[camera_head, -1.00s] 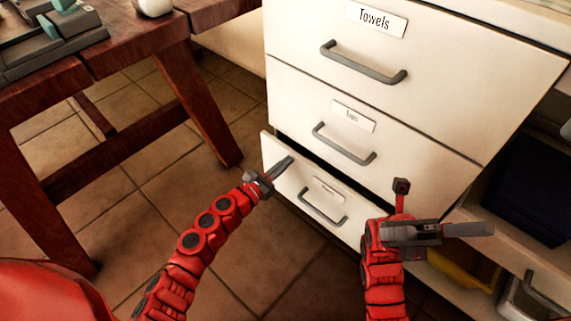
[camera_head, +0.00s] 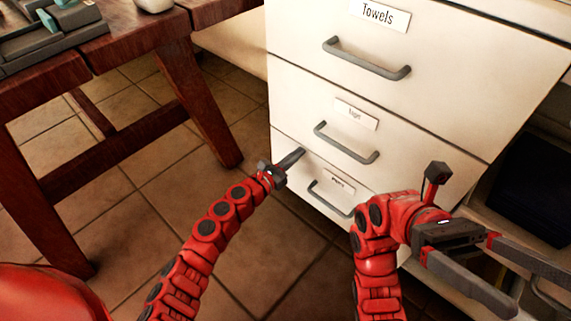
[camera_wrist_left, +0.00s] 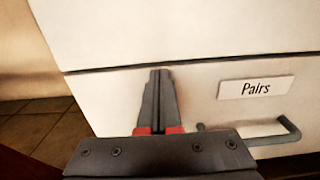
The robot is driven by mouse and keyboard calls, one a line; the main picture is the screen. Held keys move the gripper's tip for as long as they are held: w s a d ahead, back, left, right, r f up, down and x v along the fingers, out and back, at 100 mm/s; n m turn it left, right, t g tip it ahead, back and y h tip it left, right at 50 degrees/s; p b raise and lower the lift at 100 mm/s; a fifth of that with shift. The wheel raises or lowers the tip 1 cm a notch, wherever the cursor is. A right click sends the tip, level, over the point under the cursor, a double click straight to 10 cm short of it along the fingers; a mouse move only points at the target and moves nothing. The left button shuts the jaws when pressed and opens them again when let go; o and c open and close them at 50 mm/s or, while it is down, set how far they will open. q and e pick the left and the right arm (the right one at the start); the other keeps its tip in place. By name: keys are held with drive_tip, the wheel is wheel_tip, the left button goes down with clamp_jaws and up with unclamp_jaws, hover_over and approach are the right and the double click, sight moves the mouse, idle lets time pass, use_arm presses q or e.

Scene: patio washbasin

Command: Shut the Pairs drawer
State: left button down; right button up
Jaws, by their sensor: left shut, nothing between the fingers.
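The Pairs drawer (camera_head: 306,181) is the bottom white drawer of the cabinet. Its front looks flush with the drawers above, with only a thin dark seam along its top. Its label reads "Pairs" in the left wrist view (camera_wrist_left: 256,87), and its grey handle (camera_head: 330,201) is below that. My left gripper (camera_head: 302,151) is shut and empty, its tips at the upper left of the drawer front, left of the label; they seem to touch it. It also shows in the left wrist view (camera_wrist_left: 160,72). My right gripper (camera_head: 540,296) is open and empty, right of the drawer.
The Towels drawer (camera_head: 450,62) and a middle drawer (camera_head: 400,135) above look shut. A wooden table (camera_head: 195,85) stands at the left. An open shelf with a dark blue item (camera_head: 535,190) is at the right. Tiled floor (camera_head: 160,205) is clear between table and cabinet.

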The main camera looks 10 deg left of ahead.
use_arm(q)
drive_tip(key=shift+w+r, duration=0.15)
drive_tip(key=shift+r, duration=0.15)
